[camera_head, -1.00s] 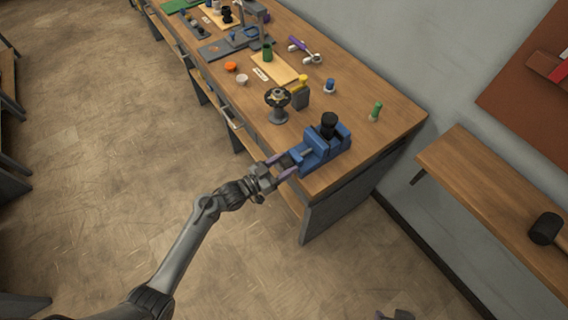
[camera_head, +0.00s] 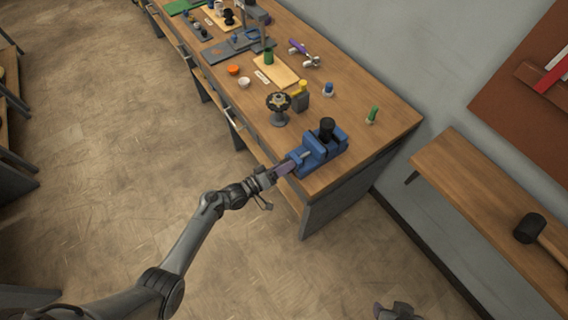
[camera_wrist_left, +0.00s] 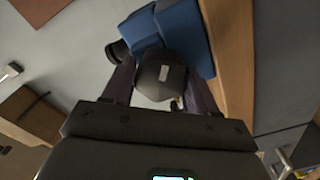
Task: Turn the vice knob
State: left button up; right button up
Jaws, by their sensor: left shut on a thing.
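The blue vice (camera_head: 318,153) sits at the near corner of the workbench, with a black cylinder (camera_head: 327,128) standing in it. My left gripper (camera_head: 287,168) reaches the vice's front from the lower left. In the left wrist view, the dark faceted vice knob (camera_wrist_left: 160,75) lies between the two fingers, in front of the blue vice body (camera_wrist_left: 181,28). The gripper is shut on the knob. In the head view the fingers hide the knob. A dark piece that looks like my right gripper (camera_head: 398,312) shows at the bottom edge; its fingers are not clear.
A wooden shelf (camera_head: 450,177) with a black mallet (camera_head: 529,228) is at right. Floor is clear below.

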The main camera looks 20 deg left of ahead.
pick_arm(q)
jog(key=n+p, duration=0.2)
jog(key=n, duration=0.3)
jog(key=shift+n, duration=0.3)
jog(key=n, duration=0.3)
jog(key=shift+p, duration=0.4)
jog(key=shift+f+n, duration=0.15)
jog(key=shift+n, duration=0.95)
jog(key=o, duration=1)
jog(key=shift+a, duration=0.1)
